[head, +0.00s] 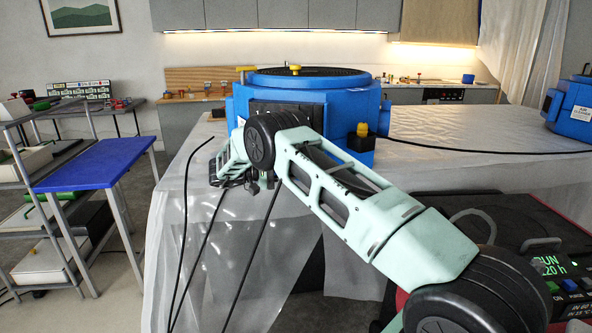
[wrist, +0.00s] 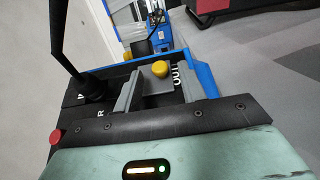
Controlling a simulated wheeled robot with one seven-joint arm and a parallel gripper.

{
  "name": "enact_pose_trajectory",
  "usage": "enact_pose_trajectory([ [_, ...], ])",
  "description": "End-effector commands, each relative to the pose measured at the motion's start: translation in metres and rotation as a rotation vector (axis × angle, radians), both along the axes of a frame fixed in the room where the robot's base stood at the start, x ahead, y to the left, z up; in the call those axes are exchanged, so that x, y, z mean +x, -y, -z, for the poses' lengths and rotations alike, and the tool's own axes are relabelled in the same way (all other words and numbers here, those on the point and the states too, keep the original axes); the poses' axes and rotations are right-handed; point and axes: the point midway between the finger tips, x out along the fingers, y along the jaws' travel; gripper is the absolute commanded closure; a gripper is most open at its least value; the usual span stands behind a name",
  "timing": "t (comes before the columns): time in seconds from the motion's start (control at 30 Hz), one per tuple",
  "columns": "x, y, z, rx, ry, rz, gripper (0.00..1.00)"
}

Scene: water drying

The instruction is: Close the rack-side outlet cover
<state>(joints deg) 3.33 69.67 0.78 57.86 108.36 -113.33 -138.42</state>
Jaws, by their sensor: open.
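The blue dryer-like machine (head: 345,110) stands on the plastic-covered table, with a round dark grille on top and a black front panel. My gripper (head: 228,172) is at its left, rack-facing side, partly hidden by my arm. In the wrist view my gripper (wrist: 160,88) is open, its two grey fingers spread over a grey plate (wrist: 158,84) with a yellow knob (wrist: 160,69). An "OUT" label shows beside the plate, next to a blue edge. The plate appears to be the outlet cover; how far open it stands I cannot tell. Contact with the fingers is unclear.
A black hose (wrist: 70,50) rises at the left in the wrist view. A black control box (head: 520,240) is at the right front. Open floor lies between rack and table.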

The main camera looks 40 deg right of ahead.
Motion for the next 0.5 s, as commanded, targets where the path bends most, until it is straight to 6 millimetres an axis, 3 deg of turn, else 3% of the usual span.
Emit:
enact_pose_trajectory([
  [0.23, 0.023, -0.037, 0.003, -0.002, 0.002, -0.004, 0.59],
  [0.5, 0.032, -0.051, 0.002, -0.001, -0.001, 0.002, 0.59],
])
